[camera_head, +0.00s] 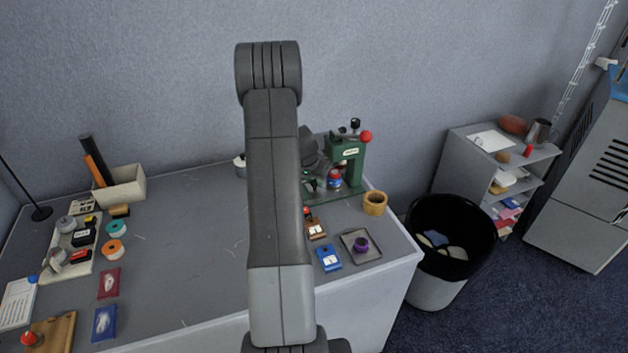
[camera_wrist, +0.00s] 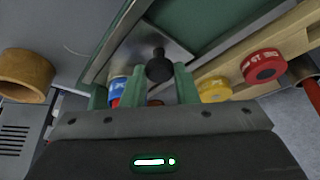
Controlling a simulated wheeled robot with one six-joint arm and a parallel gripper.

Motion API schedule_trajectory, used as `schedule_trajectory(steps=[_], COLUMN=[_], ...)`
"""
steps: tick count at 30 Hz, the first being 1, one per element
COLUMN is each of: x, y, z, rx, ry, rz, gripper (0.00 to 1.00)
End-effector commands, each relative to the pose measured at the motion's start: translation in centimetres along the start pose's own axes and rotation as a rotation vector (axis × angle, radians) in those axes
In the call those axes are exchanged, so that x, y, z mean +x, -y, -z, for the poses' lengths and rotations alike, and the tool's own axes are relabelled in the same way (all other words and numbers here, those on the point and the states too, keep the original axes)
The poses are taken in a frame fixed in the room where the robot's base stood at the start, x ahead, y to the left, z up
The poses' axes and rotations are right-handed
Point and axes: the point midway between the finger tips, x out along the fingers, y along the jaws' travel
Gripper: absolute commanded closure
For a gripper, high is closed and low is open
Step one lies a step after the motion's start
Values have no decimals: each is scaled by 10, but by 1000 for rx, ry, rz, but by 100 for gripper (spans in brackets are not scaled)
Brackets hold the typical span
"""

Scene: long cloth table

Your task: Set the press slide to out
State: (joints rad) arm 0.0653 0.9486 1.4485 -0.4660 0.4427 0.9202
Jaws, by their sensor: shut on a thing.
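The green press (camera_head: 347,155) with a red ball knob stands at the back right of the table, partly behind my arm. In the wrist view its green base (camera_wrist: 215,45) carries a grey metal slide plate (camera_wrist: 125,52) with a small black knob (camera_wrist: 159,66). My gripper (camera_wrist: 161,84) has its green fingers on both sides of this black knob and is shut on it. How far the slide stands in or out cannot be told.
Close to the press are a wooden ring-shaped cup (camera_head: 374,203), a grey tray (camera_head: 346,249) with a purple piece, and a blue box (camera_head: 329,258). A black-lined bin (camera_head: 450,240) stands off the table's right end.

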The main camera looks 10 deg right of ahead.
Motion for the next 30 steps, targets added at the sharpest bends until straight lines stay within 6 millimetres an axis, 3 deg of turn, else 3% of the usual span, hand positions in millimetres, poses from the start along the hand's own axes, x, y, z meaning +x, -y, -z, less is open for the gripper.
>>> schedule_trajectory(steps=[8, 24, 30], x=[0, -21, -28], y=[16, 66, 74], z=[-15, -61, -68], rx=[-2, -3, -1], ry=[-1, -2, -1], rz=[2, 3, 2], gripper=[100, 100, 100])
